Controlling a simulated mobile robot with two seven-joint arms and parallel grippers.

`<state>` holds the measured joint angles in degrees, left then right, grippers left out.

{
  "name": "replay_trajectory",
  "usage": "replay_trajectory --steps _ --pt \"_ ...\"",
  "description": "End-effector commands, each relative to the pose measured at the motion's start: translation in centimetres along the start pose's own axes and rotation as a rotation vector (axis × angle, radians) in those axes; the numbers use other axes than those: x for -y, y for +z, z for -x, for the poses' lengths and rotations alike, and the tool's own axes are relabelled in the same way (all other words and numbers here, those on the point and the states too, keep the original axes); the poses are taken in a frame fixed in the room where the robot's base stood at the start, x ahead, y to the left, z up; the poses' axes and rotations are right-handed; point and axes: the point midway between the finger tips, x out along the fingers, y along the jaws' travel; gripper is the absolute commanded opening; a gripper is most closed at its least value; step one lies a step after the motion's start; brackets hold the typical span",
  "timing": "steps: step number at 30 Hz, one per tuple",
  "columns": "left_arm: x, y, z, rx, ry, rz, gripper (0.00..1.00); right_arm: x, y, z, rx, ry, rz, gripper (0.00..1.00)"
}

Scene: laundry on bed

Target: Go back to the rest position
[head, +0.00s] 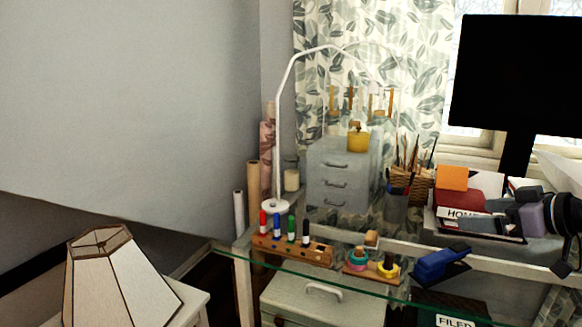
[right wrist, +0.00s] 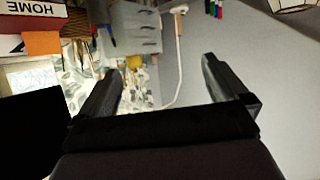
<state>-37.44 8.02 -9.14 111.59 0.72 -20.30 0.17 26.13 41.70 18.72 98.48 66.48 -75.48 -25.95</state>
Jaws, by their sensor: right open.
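My right gripper (head: 478,217) comes in from the right edge of the head view, in front of the stacked papers and books at the right of the desk. In the right wrist view its two dark fingers stand wide apart with nothing between them (right wrist: 160,66). The desk things show beyond the fingers, so it looks held up clear of them. My left gripper does not show.
A glass desk (head: 232,250) holds marker pens in a wooden block (head: 290,250), tape rolls (head: 358,260), a blue object (head: 440,264), a drawer unit (head: 340,175) and a white lamp (head: 279,130). A black monitor (head: 515,75) stands behind. A lampshade (head: 118,280) is at lower left.

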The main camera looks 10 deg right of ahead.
Motion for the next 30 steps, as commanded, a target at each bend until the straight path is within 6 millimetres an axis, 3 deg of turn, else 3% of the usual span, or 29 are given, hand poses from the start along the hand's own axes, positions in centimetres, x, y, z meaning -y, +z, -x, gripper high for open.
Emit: replay_trajectory --steps 1,3,9,14,18,24,30 --pt "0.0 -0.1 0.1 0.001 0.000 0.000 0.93 0.8 2.4 -1.8 0.035 0.009 -0.023 1.00" --pt "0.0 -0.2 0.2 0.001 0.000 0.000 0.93 1.6 5.4 -3.7 0.071 0.035 -0.046 1.00" --pt "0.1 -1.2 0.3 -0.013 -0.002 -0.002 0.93 6.1 15.4 -8.2 0.171 0.107 -0.092 1.00" --pt "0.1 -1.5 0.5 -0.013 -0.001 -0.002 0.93 11.9 23.7 -9.6 0.226 0.147 -0.110 1.00" --pt "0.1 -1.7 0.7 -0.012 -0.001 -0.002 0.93 17.9 29.7 -9.0 0.247 0.161 -0.114 1.00" --pt "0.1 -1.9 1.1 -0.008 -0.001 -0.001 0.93 26.7 34.9 -6.3 0.236 0.152 -0.123 1.00" --pt "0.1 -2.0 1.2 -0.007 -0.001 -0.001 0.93 31.9 36.5 -4.0 0.212 0.136 -0.132 1.00"
